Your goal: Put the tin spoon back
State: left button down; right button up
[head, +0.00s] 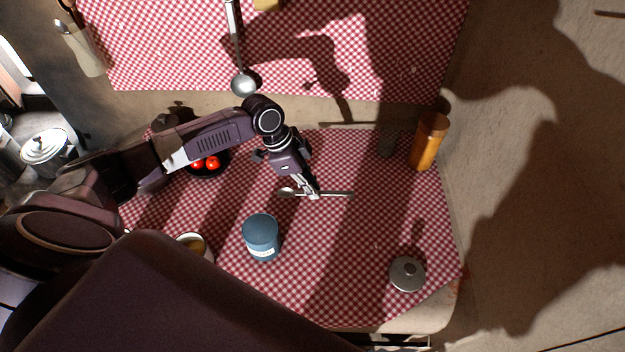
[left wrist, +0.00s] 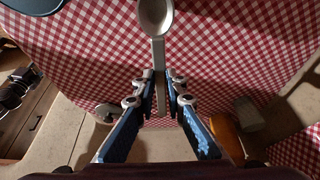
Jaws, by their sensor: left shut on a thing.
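The tin spoon (head: 287,192) lies roughly level over the near checked table, bowl to the left and handle to the right in the head view. My left gripper (head: 314,194) is shut on its handle. In the left wrist view the spoon's handle (left wrist: 159,65) runs between the blue-padded fingers of my left gripper (left wrist: 160,98), with the bowl beyond the tips at the top edge. I cannot tell whether the spoon touches the cloth. My right gripper is not in view.
A blue jar (head: 262,238), a cup (head: 193,243), a dark bowl of red fruit (head: 208,168), a lidded pot (head: 407,274) and an amber bottle (head: 428,142) stand on the near table. A ladle (head: 241,82) lies on the far cloth. The centre right is clear.

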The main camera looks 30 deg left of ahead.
pick_arm(q)
jog(key=shift+f+b, duration=0.7)
notch_tip(320, 180, down, 5)
jog(key=b, duration=0.5)
jog(key=shift+r, duration=0.2)
jog(key=shift+f+b, duration=0.35)
jog(key=shift+b, duration=0.05)
jog(key=shift+f, duration=0.95)
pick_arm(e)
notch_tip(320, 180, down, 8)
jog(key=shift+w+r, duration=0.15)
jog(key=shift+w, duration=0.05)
pick_arm(q)
jog(key=c, duration=2)
grip_release()
jog(key=shift+c, duration=0.2)
jog(key=shift+o, duration=0.7)
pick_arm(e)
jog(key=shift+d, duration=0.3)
